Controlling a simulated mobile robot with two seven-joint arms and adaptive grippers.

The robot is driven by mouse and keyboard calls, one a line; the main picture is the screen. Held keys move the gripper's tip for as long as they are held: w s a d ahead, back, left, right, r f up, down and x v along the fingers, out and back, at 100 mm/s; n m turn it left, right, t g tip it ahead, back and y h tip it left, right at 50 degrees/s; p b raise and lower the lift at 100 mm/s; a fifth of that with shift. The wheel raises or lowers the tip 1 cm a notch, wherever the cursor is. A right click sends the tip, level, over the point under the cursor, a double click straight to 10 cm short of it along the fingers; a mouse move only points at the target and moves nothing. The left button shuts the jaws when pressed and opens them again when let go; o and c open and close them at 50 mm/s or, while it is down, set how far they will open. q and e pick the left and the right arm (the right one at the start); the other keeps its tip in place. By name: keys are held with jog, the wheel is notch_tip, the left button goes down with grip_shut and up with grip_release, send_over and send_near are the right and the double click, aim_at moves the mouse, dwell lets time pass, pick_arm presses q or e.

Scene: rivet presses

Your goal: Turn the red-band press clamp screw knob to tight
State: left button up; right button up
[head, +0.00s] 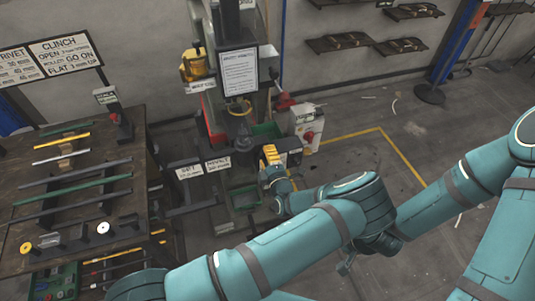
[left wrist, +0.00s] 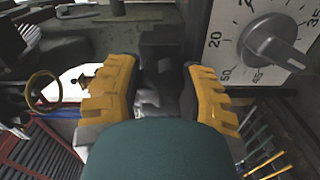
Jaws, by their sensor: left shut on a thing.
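The press (head: 237,45) stands at the back centre in the head view, with a white notice on its front. Red shows low on its left side; I cannot make out a clear red band. My left gripper (head: 270,155) is at the press's lower front, its yellow fingers close together. In the left wrist view, my left gripper (left wrist: 158,95) has a finger on either side of a dark part (left wrist: 160,80), apparently the clamp screw knob, and is shut on it. The knob's setting is not readable.
A numbered dial with a grey knob (left wrist: 275,45) is close on the right in the wrist view. A grey box with a red knob (head: 308,127) stands right of the press. A workbench (head: 60,215) with bars is at left. Yellow-lined floor (head: 350,160) is open at right.

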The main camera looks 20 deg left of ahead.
pick_arm(q)
jog(key=m, duration=1.2)
jog(key=shift+a+f+m, duration=0.1)
jog(key=shift+a+m, duration=0.05)
jog(key=shift+m, duration=0.25)
dwell(0.3)
jog(key=o, duration=1.2)
notch_tip(320, 180, up, 10)
jog(key=shift+f, duration=0.1)
